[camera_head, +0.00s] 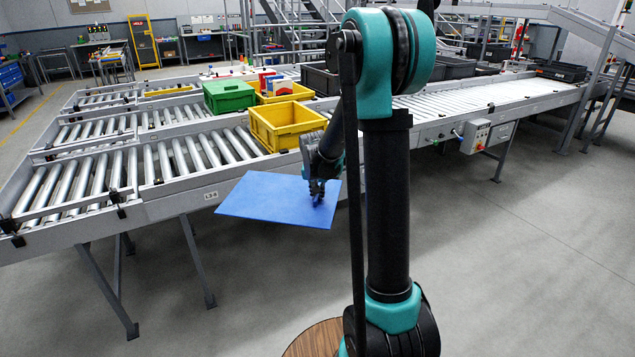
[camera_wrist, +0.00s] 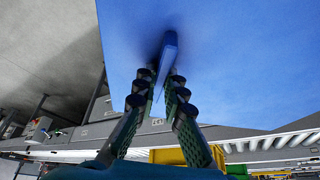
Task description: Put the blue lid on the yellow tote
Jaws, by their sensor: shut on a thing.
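The blue lid (camera_head: 268,197) is a flat blue panel held in the air in front of the conveyor's near edge. My gripper (camera_head: 318,196) is shut on the lid near its right end. In the wrist view my gripper (camera_wrist: 168,84) has its two fingers on a raised blue ridge of the lid (camera_wrist: 240,60). The yellow tote (camera_head: 262,133) stands open on the near roller lane, behind and above the lid in the head view. My arm hides part of the area to its right.
A green tote (camera_head: 229,96) and another yellow tote (camera_head: 300,93) with small boxes stand on the lane behind. Dark crates (camera_head: 322,80) are farther back. The conveyor's side rail (camera_head: 175,205) lies between lid and tote. The floor at right is clear.

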